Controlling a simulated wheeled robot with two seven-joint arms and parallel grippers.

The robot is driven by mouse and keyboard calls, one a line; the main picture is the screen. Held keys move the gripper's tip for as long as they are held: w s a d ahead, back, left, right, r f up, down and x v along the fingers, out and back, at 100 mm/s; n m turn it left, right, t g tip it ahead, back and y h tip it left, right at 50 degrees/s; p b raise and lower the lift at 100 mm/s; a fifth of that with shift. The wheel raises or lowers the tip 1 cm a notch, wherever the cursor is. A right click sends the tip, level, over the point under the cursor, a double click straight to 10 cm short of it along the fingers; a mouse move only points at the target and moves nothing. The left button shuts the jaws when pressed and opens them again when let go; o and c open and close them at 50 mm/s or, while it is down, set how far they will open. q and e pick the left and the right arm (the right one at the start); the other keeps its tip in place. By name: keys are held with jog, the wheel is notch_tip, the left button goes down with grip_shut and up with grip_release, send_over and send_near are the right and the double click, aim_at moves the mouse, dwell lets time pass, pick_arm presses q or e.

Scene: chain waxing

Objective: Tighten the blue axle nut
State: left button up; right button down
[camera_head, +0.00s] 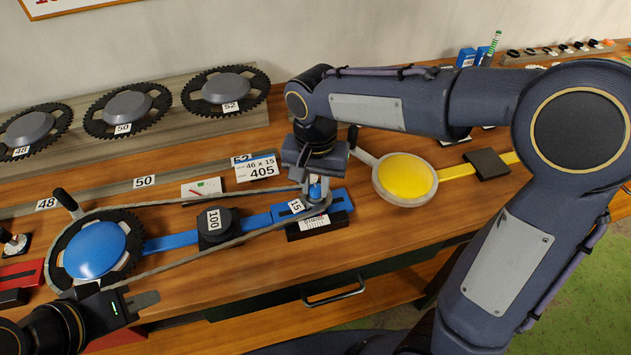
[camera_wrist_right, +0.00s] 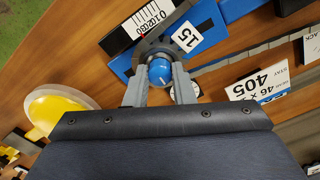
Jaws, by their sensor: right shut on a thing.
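The blue axle nut (camera_wrist_right: 160,71) sits at the small 15 sprocket end of the blue bar (camera_head: 180,240). In the head view the nut (camera_head: 315,190) is partly hidden under my right gripper (camera_head: 315,186). In the right wrist view my right gripper (camera_wrist_right: 160,84) has its two grey fingers on either side of the nut, shut on it. A chain (camera_head: 190,272) loops around the small sprocket and the large chainring with a blue dome (camera_head: 95,250). My left gripper (camera_head: 142,302) is near the table's front edge, beside the large chainring; its finger gap is unclear.
A yellow disc (camera_head: 405,177) on a yellow bar lies right of the nut. A black 100 block (camera_head: 217,227) sits on the blue bar. Several spare chainrings (camera_head: 225,90) stand on a rack behind. A 405 card (camera_head: 256,167) lies behind the chain.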

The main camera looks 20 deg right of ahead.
aim_at(316, 188)
jog(key=shift+m, duration=0.8)
jog(key=c, duration=1.2)
grip_release()
jog(key=shift+c, duration=0.2)
notch_tip(316, 188, up, 8)
jog(key=shift+f, duration=0.1)
